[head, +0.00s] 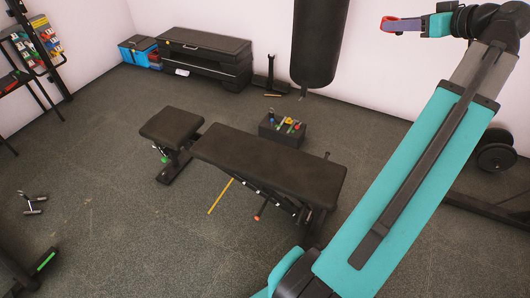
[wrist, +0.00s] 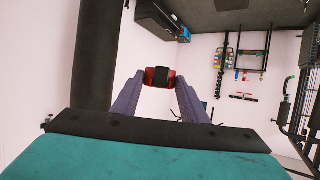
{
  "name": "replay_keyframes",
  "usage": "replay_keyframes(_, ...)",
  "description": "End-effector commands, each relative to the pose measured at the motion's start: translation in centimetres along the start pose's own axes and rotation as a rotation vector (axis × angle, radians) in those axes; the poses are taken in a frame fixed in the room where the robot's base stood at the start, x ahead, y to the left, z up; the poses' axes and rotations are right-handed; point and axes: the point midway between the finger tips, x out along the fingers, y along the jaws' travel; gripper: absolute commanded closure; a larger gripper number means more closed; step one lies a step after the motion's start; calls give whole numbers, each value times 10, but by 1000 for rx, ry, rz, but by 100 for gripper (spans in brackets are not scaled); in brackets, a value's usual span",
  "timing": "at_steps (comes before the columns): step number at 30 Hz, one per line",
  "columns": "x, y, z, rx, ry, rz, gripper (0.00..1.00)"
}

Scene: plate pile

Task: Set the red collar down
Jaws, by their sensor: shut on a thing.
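The red collar (head: 387,24) is held up high at the top right of the head view, in front of the white wall. In the wrist view the red collar (wrist: 147,80), with a black middle part, sits between the tips of the two purple-grey fingers. My gripper (wrist: 158,84) is shut on it. In the head view my gripper (head: 404,24) points left, well above the floor. The collar touches no surface other than the fingers.
A black bench (head: 270,165) stands mid-floor, with a dark box of tools (head: 282,132) behind it. A punching bag (head: 318,40) hangs left of my gripper. A storage chest (head: 203,58) and a rack (head: 30,55) stand farther left. Floor on the front left is mostly clear.

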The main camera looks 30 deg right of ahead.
Motion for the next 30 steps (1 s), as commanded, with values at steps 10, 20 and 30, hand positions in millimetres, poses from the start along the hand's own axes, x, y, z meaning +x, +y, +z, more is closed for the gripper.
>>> replay_keyframes(10, -5, 12, 13, 6, 0, 13, 84)
replay_keyframes(20, 24, 22, 79, -11, 3, -39, 84)
replay_keyframes(30, 65, 32, 170, -47, 9, -124, 84)
